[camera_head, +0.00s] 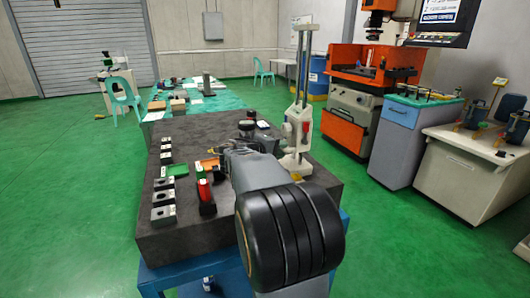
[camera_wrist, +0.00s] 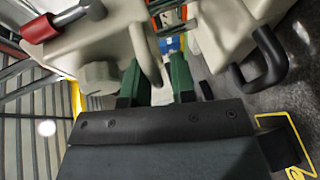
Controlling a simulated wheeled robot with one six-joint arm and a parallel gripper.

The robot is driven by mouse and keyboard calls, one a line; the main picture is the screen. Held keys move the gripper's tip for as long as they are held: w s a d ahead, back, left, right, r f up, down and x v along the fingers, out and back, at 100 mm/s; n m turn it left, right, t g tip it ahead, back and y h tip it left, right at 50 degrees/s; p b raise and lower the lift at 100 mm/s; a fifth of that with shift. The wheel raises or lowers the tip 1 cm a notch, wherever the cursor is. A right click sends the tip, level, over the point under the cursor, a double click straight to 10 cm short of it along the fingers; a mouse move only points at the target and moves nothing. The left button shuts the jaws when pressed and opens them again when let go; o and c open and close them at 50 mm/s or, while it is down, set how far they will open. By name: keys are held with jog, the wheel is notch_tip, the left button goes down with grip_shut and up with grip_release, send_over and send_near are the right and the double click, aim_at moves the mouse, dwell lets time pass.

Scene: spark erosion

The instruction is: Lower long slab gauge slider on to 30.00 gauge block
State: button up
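A tall two-column height gauge (camera_head: 302,100) stands at the right rear of the dark slab. Its pale slider body (camera_head: 299,122) sits low on the columns. In the wrist view, pale gauge parts (camera_wrist: 105,38) fill the top, with a red-ended knob (camera_wrist: 42,28) and a black curved handle (camera_wrist: 262,62). My gripper (camera_wrist: 156,80) is open, with two green-padded fingers apart. A pale lug (camera_wrist: 148,45) reaches between them, nearer the left finger; I cannot tell whether it touches. In the head view my arm hides the gripper. No 30.00 marking is legible, so I cannot identify that block.
Several grey blocks (camera_head: 163,195) line the slab's left side. A dark round object (camera_head: 246,128) is near the far edge. A yellow outline (camera_wrist: 312,165) marks the surface at lower right.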

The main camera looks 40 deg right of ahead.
jog(key=v, duration=1.3)
jog(key=shift+a, duration=0.1)
jog(key=s+a+f+t+y+p, duration=0.1)
jog(key=s+a+y+p, duration=0.2)
jog(key=a, duration=0.4)
jog(key=s+a+f+t+y+p, duration=0.1)
jog(key=s+a+f+y+p, duration=0.1)
jog(key=s+a+y+p, duration=0.2)
jog(key=s+a+f+n+t+y+p, duration=0.1)
jog(key=s+a+y+p, duration=0.2)
jog(key=a+y+p, duration=0.4)
jog(key=a+y, duration=0.1)
jog(key=a, duration=0.2)
jog(key=shift+s+a+f+y, duration=0.2)
jog(key=shift+a+y, duration=0.05)
jog(key=shift+y, duration=0.15)
jog(key=shift+d, duration=0.1)
